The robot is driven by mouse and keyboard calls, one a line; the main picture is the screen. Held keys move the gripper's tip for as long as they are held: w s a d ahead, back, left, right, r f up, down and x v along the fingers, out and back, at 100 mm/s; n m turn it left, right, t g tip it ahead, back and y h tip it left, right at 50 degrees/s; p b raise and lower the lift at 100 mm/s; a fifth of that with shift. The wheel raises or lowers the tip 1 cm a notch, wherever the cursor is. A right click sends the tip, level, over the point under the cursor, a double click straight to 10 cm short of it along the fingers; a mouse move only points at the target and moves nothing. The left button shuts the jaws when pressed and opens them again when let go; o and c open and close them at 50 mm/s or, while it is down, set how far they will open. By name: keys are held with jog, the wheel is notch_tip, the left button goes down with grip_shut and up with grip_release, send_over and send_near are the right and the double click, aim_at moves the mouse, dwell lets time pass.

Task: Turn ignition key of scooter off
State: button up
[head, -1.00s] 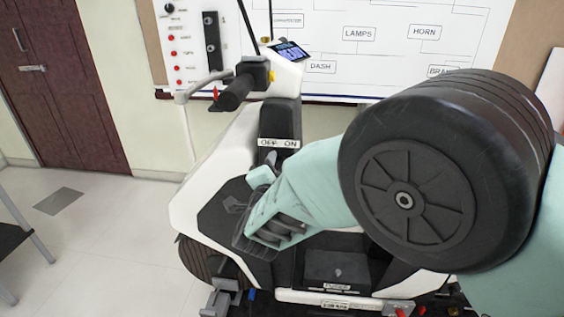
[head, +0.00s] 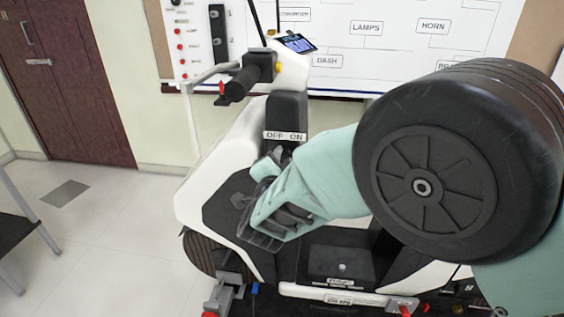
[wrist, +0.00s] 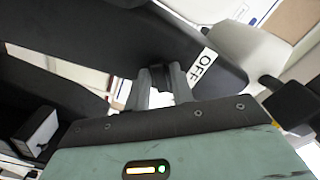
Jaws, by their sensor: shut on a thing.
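The white and black scooter (head: 235,150) stands in front of a wall board. Its OFF/ON label (head: 285,135) is on the dark column below the handlebar. My gripper (head: 272,160) is at the column just below this label. In the wrist view, the two fingers of my gripper (wrist: 160,88) are closed on a small dark piece, the ignition key (wrist: 159,76), beside the label's OFF end (wrist: 202,68). The key is hidden behind my gripper in the head view. Its exact angle is hard to tell.
The handlebar grip (head: 243,80) and small display (head: 296,43) are above my gripper. The wiring board (head: 400,50) is behind the scooter. A metal stand (head: 228,290) is low at the front. Open floor (head: 110,230) lies to the left.

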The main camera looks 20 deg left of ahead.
jog(key=n+b, duration=0.1)
jog(key=n, duration=0.9)
jog(key=shift+n, duration=0.3)
dwell(0.4)
jog(key=o, duration=0.7)
jog(key=shift+o, duration=0.2)
jog(key=b+v, duration=0.3)
jog(key=v, duration=1.4)
jog(key=shift+s, duration=0.25)
jog(key=shift+f, duration=0.1)
